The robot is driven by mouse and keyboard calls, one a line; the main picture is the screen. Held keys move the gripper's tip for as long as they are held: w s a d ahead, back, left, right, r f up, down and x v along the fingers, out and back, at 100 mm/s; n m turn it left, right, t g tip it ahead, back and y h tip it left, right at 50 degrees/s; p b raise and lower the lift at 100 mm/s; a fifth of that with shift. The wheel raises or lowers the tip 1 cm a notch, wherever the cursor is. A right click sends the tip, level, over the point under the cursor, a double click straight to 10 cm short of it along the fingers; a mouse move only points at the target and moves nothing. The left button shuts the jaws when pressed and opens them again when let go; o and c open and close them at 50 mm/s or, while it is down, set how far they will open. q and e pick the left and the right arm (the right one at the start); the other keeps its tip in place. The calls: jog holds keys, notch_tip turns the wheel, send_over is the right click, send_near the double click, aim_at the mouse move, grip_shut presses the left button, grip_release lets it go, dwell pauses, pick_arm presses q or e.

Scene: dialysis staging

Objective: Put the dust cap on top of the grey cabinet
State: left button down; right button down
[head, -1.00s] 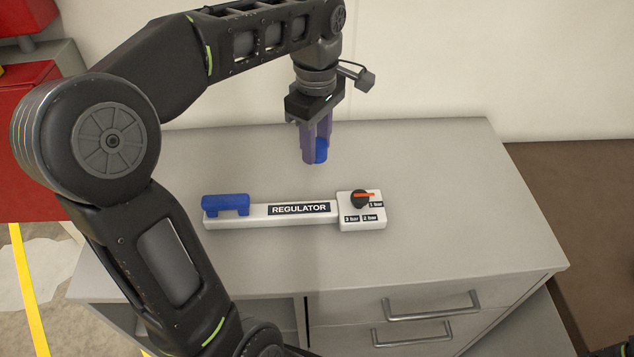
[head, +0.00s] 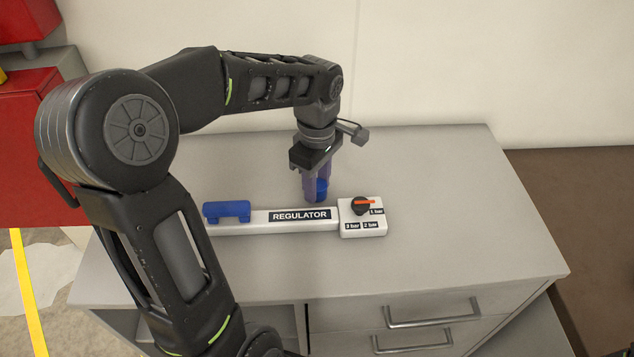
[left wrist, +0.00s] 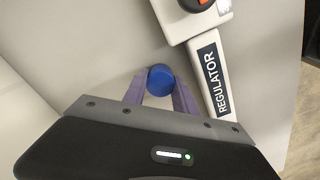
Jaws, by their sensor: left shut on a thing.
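The dust cap (head: 321,190) is a small blue round piece. It also shows between the purple fingers in the left wrist view (left wrist: 160,80). My left gripper (head: 317,193) is shut on it and points down, low over the cabinet top behind the regulator bar. I cannot tell whether the cap touches the surface. The grey cabinet (head: 450,220) has a broad, flat top with drawers at the front. My right gripper is not in view.
The white regulator (head: 265,228), with a blue piece (head: 227,211) at its left end and a black knob (head: 361,205) at its right, lies just in front of the gripper. The cabinet top is clear to the right. A wall stands behind.

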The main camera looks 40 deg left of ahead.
pick_arm(q)
jog(key=shift+f, duration=0.1)
jog(key=shift+f, duration=0.1)
jog(key=c, duration=1)
grip_release()
notch_tip(320, 180, up, 8)
jog(key=shift+r, duration=0.25)
jog(key=shift+r+p, duration=0.7)
jog(key=shift+r, duration=1.25)
